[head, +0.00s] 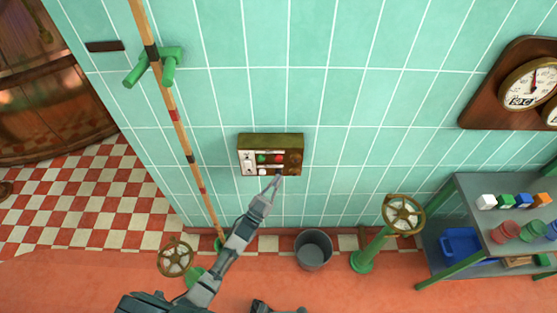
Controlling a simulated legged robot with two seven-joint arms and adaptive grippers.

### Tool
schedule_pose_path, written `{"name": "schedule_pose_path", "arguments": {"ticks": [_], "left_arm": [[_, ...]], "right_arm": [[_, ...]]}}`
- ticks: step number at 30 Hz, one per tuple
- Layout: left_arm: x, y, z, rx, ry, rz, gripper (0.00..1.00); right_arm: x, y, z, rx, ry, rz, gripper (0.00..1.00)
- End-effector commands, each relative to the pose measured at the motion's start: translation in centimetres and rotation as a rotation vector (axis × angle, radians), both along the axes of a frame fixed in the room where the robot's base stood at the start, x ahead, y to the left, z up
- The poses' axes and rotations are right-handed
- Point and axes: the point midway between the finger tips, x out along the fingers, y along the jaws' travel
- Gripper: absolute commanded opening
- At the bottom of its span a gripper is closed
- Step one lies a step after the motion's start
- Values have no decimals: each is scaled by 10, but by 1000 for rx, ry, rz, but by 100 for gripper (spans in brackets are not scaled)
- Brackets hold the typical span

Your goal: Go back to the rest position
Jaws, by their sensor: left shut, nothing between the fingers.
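My left arm reaches up from the bottom left of the head view. My left gripper (276,181) is shut and empty. Its tip is at the lower edge of a small control box (270,140) on the tiled wall. The box has a green button (262,158), a red button (279,158) and a white switch plate on its left. I cannot tell whether the fingertip touches the box. My right gripper cannot be made out; only a small dark part of my body shows at the bottom edge.
A wooden pole (174,115) leans in a green bracket (168,65). A grey bucket (313,249) stands by the wall, between two brass valve wheels (175,257) (403,214). A shelf (470,205) with colored blocks and a blue bin (462,246) is at right. Gauges hang above it.

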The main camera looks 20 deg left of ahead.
Motion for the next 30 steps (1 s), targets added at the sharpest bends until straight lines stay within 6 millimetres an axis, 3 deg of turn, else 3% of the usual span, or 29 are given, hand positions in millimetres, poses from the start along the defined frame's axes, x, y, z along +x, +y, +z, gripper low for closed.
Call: {"name": "schedule_pose_path", "arguments": {"ticks": [13, 17, 20, 23, 26, 30], "left_arm": [[0, 0, -1, 1, 4, 1, 0], [0, 3, -31, 11, 88, 19, 0], [-5, 9, -89, 34, 253, 53, 0], [-23, 18, -167, 66, 475, 96, 0], [-56, 27, -246, 101, 702, 135, 0], [-124, 40, -343, 154, 1009, 178, 0]], "right_arm": [[0, 0, 0, 0, 0, 0, 40], [-3, 0, -4, -1, 3, 1, 40], [-9, -1, -10, -1, 7, 1, 40], [-17, -2, -19, -2, 13, 3, 40], [-25, -4, -27, -2, 18, 4, 40], [-36, -6, -37, -4, 25, 5, 40]]}}
